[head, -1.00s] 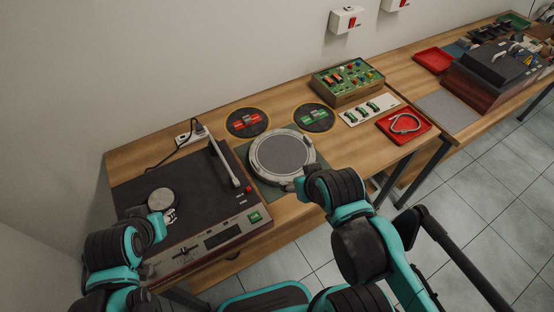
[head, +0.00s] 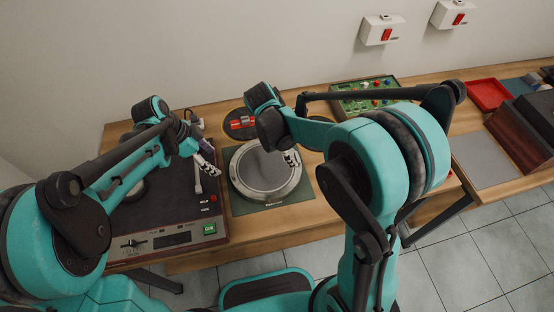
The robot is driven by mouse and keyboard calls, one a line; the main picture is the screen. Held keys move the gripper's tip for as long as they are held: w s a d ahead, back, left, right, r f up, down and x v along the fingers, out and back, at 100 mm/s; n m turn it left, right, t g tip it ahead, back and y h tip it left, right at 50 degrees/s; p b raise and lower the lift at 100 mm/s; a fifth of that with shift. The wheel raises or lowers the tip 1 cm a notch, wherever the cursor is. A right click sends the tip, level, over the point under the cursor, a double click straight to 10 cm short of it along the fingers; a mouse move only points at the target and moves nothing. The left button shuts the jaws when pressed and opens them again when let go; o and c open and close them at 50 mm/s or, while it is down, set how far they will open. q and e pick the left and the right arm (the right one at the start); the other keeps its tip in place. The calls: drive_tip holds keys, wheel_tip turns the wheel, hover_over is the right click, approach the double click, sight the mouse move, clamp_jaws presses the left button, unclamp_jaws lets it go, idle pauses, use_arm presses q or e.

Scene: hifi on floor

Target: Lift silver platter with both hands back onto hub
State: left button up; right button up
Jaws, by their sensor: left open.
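The round silver platter (head: 250,185), with a grey face and a pale rim, lies flat on a green mat (head: 238,208) on the wooden bench. The turntable (head: 190,225) stands to its left, with its hub (head: 135,192) largely hidden behind my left arm. My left gripper (head: 208,166) is open and empty just left of the platter, over the turntable's right side. My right gripper (head: 292,158) reaches over the platter's upper right part. Its fingers are small here, and I cannot tell whether they touch the rim.
The tonearm (head: 197,184) stands close to my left gripper. A round dark mat with red parts (head: 238,122) lies behind the platter. A green component box (head: 375,84) sits at the back, partly behind my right arm. A grey mat (head: 483,160) lies farther right.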

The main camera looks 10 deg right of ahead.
sight(231, 171)
drive_tip(key=shift+w+d+f+n+h, duration=0.1)
drive_tip(key=shift+w+f+n+h, duration=0.05)
drive_tip(key=shift+w+f+n, duration=0.25)
drive_tip(key=shift+w+d+f+n+h, duration=0.1)
drive_tip(key=shift+w+f+n+h, duration=0.15)
drive_tip(key=shift+f, duration=0.25)
use_arm(q)
drive_tip(key=shift+w+d+f+m+g, duration=0.3)
drive_tip(key=shift+w+d+f+m, duration=0.1)
drive_tip(key=shift+d+f+m, duration=0.35)
use_arm(e)
drive_tip(key=shift+s, duration=0.1)
drive_tip(key=shift+a, duration=0.1)
use_arm(q)
drive_tip(key=shift+x, duration=3.95)
use_arm(e)
drive_tip(key=shift+x, duration=3.85)
drive_tip(key=shift+s, duration=0.15)
use_arm(q)
drive_tip(key=shift+s+r, duration=0.1)
clamp_jaws()
use_arm(e)
drive_tip(key=shift+s, duration=0.1)
drive_tip(key=c, duration=1.5)
drive_tip(key=shift+c, duration=1)
